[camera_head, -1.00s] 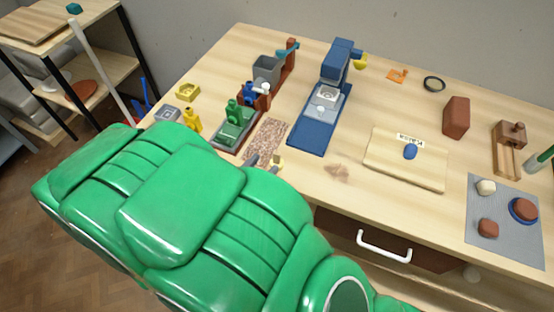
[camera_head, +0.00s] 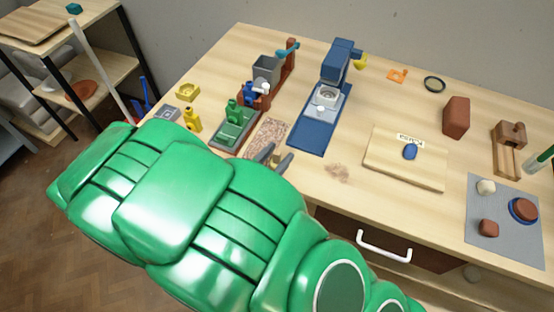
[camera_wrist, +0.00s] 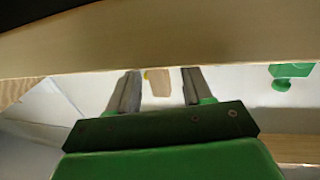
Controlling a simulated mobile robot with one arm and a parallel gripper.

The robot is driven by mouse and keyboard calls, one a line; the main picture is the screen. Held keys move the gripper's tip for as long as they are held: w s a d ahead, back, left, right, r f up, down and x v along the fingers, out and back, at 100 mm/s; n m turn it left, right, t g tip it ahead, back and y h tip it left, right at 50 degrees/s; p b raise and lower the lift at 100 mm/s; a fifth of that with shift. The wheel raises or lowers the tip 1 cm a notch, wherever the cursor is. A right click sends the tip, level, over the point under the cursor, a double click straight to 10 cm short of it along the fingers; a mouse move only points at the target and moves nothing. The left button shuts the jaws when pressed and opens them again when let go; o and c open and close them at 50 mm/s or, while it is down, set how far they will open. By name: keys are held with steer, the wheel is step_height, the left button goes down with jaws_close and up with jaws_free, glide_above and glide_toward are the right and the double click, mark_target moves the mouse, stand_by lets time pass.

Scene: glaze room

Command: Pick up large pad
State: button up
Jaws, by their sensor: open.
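My gripper (camera_head: 273,157) is open at the front edge of the workbench, just in front of a speckled brown mat (camera_head: 267,137). In the wrist view its two grey fingers (camera_wrist: 161,90) stand apart, with a small tan block (camera_wrist: 160,83) showing between or beyond them. I cannot tell whether the block touches a finger. I cannot tell for sure which thing is the large pad; this block may be it. My green arm hides the bench's front left edge.
A green machine (camera_head: 235,124) and a blue press (camera_head: 320,118) stand behind my gripper. A wooden board (camera_head: 382,170) with a blue piece lies to the right, and a grey mat (camera_head: 488,247) farther right. A drawer handle (camera_head: 382,246) juts from the bench front.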

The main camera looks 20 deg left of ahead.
steer(key=shift+w+d, duration=0.15)
steer(key=shift+w, duration=0.85)
steer(key=shift+c, duration=0.2)
jaws_close()
